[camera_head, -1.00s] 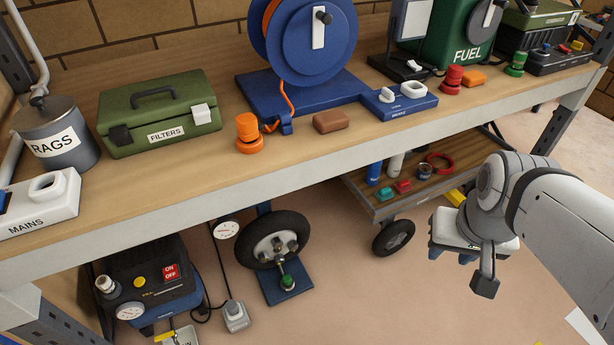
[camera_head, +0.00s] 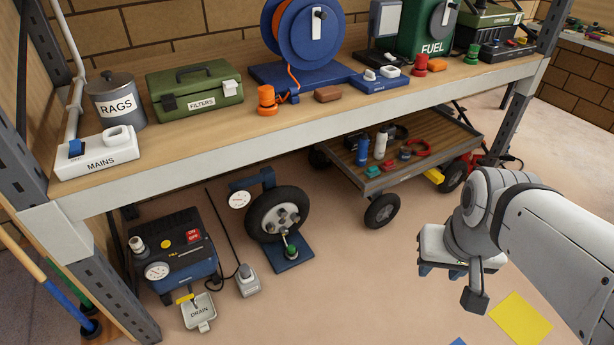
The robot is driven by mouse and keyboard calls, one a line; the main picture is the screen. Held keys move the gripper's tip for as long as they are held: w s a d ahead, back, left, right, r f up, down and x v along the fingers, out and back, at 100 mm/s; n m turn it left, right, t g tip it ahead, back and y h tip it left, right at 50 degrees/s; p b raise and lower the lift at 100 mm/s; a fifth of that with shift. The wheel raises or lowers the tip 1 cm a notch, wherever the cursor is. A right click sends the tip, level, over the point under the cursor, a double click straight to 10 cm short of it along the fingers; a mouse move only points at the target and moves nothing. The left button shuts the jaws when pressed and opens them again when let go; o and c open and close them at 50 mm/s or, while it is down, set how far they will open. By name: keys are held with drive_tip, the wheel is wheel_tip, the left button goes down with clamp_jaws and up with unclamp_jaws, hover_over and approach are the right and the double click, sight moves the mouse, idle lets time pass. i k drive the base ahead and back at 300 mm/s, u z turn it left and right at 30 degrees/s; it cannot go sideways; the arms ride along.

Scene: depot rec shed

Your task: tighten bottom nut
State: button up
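A wheel (camera_head: 303,202) with a black tyre and pale hub stands upright on a blue stand (camera_head: 283,264) on the floor under the bench. Several grey nuts (camera_head: 281,211) sit around its hub. The bottom nut is small and hard to pick out behind a rod with a green knob (camera_head: 291,251). My gripper (camera_head: 439,272) hangs above the floor at the right, well apart from the wheel. Its two blue-grey fingertips show with a gap between them and nothing held. The finger sides are partly hidden by the gripper body.
The bench edge (camera_head: 300,131) runs above the wheel. A compressor (camera_head: 172,262) with a drain tray (camera_head: 198,312) stands left of it, and a grey box (camera_head: 247,283) with a cable nearer. A low cart (camera_head: 367,187) stands to the right. Floor between wheel and gripper is clear.

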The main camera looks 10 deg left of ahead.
sight(283, 232)
drive_tip(key=u, duration=0.85)
drive_tip(key=i, duration=1)
drive_tip(key=z, duration=0.45)
drive_tip(key=k, duration=0.85)
drive_tip(key=u, duration=0.3)
drive_tip(key=i, duration=1)
